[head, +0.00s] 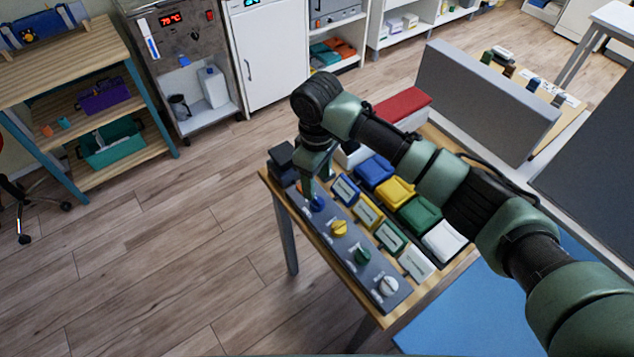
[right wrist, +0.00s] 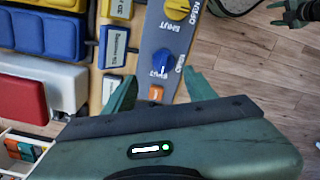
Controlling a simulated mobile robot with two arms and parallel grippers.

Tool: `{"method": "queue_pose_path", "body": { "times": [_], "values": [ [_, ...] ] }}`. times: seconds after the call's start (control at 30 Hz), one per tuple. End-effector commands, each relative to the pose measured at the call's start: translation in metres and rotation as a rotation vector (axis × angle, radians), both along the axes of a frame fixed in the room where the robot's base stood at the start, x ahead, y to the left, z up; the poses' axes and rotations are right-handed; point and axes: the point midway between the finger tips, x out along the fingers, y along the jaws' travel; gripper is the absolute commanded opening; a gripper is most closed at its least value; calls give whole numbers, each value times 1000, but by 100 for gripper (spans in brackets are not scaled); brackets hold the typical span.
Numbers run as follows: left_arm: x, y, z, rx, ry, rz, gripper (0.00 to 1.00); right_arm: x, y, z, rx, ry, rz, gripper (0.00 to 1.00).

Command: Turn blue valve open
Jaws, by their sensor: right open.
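The blue valve (head: 317,203) is a round knob at the far end of a grey panel (head: 375,262). In the right wrist view the blue valve (right wrist: 163,62) shows beside printed SHUT and OPEN marks; I cannot tell its exact setting. My right gripper (head: 316,182) hangs pointing down over that end of the panel, close to the blue valve. In the right wrist view its fingers (right wrist: 161,88) are apart, with the blue valve just beyond them, and hold nothing. What looks like my left gripper (right wrist: 294,14) is small at the top right there; its jaws are unclear.
Yellow (head: 339,228), green (head: 363,254) and white (head: 388,286) valves follow along the panel. Label stands and coloured packs (head: 396,191) lie behind it. An orange piece (right wrist: 156,93) sits between the fingers in the right wrist view. The floor left of the table is clear.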

Motion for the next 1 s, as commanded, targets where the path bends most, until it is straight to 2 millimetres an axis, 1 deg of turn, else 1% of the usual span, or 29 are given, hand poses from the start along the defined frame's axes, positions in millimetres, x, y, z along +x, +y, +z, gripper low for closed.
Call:
{"method": "queue_pose_path", "body": {
  "times": [0.2, 0.33, 0.47, 0.63, 0.77, 0.8, 0.87, 0.9, 0.97, 1.0],
  "values": [
    [-30, 2, 6, 3, 42, 0, 55, -1, 0, -35, -2, 3, -1, 55],
    [-40, 3, 8, 5, 54, 0, 55, -1, 0, -53, -2, 2, -1, 55],
    [-32, 2, 9, 4, 44, 0, 55, -1, 0, -65, -2, 1, -1, 55],
    [-8, 0, 10, 1, 10, 0, 55, -1, 0, -69, -1, -1, 0, 55],
    [-5, 0, 10, 0, 5, 0, 55, -1, 0, -69, -1, -1, 0, 55],
    [-7, 0, 10, 0, 7, 0, 55, -1, 0, -69, -1, -1, 0, 50],
    [-9, 0, 10, 1, 11, -1, 55, -1, 0, -69, -1, -1, 0, 33],
    [-11, 0, 10, 1, 14, -1, 55, -1, 0, -69, -1, -1, 0, 22],
    [-14, 1, 10, 1, 18, -1, 55, -1, 0, -69, -1, -1, 0, 5],
    [-16, 1, 10, 1, 20, -1, 55, -1, 0, -69, -1, -1, 0, 0]
  ]
}}
